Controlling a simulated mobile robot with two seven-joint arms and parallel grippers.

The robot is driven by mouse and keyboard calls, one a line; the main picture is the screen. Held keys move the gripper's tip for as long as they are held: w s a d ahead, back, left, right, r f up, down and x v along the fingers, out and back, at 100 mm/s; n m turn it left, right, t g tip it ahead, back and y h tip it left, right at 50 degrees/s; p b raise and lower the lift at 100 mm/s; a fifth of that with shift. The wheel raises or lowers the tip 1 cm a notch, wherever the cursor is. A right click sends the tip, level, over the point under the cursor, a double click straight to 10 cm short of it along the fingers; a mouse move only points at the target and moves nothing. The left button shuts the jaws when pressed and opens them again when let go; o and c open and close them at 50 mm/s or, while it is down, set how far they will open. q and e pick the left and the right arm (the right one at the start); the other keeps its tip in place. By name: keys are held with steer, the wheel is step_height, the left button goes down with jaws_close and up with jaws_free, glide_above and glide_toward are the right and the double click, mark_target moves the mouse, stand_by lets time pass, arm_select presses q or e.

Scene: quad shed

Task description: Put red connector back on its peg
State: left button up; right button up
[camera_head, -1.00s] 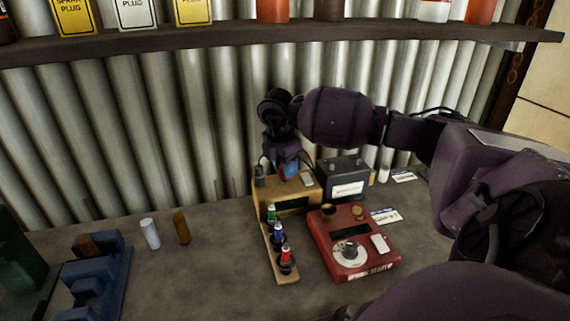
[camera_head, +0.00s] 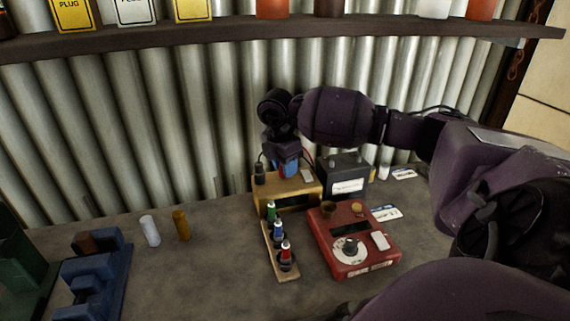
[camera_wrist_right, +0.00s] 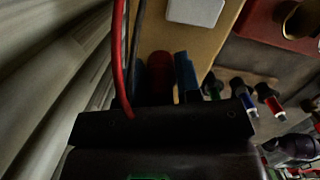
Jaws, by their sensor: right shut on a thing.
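My right gripper (camera_head: 287,172) hangs above the back of the tan box (camera_head: 277,195), its blue fingertips close to the box top. It is shut on the red connector (camera_wrist_right: 160,70), which shows as a dark red body beside a blue finger (camera_wrist_right: 185,75) in the right wrist view. The fingers and wrist hide most of it in the head view. I cannot tell whether it sits on a peg. A black connector (camera_head: 259,174) stands on the box's left end. My left gripper is not in view.
A red device with a dial (camera_head: 352,265) stands right of a wooden strip (camera_head: 290,275) holding green, blue and red-banded parts. A dark battery-like box (camera_head: 343,180) stands right of the tan box. A red cable (camera_wrist_right: 118,60) runs near the gripper. The bench's left middle is mostly clear.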

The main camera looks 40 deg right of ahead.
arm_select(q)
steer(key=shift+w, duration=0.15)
arm_select(e)
steer(key=shift+f, duration=0.3)
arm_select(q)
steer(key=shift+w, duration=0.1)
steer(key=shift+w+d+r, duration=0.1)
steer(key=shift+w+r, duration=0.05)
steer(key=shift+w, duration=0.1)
arm_select(e)
steer(key=o, duration=0.8)
steer(key=shift+o, duration=0.9)
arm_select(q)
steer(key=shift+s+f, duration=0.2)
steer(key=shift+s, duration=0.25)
arm_select(e)
steer(key=o, duration=0.4)
